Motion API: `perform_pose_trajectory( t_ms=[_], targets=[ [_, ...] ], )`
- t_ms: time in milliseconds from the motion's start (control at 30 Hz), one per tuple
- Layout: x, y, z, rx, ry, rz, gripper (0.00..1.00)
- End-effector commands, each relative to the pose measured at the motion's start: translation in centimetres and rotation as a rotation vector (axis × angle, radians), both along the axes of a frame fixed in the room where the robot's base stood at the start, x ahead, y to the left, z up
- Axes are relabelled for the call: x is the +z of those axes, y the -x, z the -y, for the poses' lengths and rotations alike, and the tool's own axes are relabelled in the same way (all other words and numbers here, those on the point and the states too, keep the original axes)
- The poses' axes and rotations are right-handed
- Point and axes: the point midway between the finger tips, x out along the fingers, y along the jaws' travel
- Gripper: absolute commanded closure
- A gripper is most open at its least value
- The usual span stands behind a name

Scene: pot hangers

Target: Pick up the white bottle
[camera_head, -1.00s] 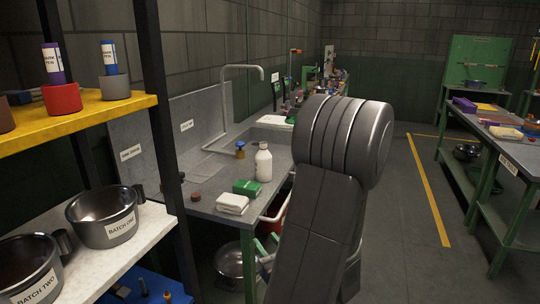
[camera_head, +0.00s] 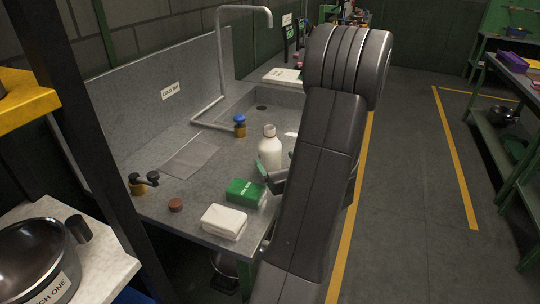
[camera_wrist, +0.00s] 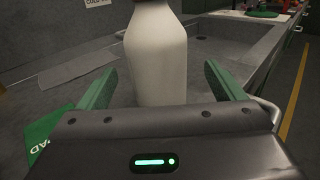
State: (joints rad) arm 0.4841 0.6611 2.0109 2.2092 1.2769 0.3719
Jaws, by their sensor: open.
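The white bottle (camera_head: 269,150) stands upright on the grey sink counter (camera_head: 165,205), beside the green box. In the wrist view the bottle (camera_wrist: 156,55) is straight ahead, between my two green fingers and a little beyond them, with its top cut off by the frame. My gripper (camera_wrist: 160,85) is open and empty, with a finger on either side of the bottle's lower body.
A green box (camera_head: 245,192) and a folded white cloth (camera_head: 224,222) lie in front of the bottle. A blue-topped tap knob (camera_head: 239,125) and a tall faucet (camera_head: 219,60) stand behind. A shelf post (camera_head: 95,130) rises at left. The floor at right is clear.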

Motion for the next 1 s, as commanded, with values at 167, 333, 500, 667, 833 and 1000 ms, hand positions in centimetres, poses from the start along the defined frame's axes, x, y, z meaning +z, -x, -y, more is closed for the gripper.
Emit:
perform_pose_trajectory(
  t_ms=[167,333,500,667,833,1000],
  targets=[
    [0.1,-2.0,-1.1,0.003,0.000,0.000,0.11],
    [0.0,-4.0,-2.0,0.003,0.000,0.000,0.11],
    [-0.1,-4.7,-2.1,-0.001,0.000,0.000,0.11],
    [-0.1,-4.6,-2.1,-0.001,0.000,0.000,0.13],
    [-0.1,-4.6,-2.1,0.000,0.000,0.000,0.47],
    [-0.1,-4.6,-2.1,0.000,0.000,0.001,0.62]
  ],
)
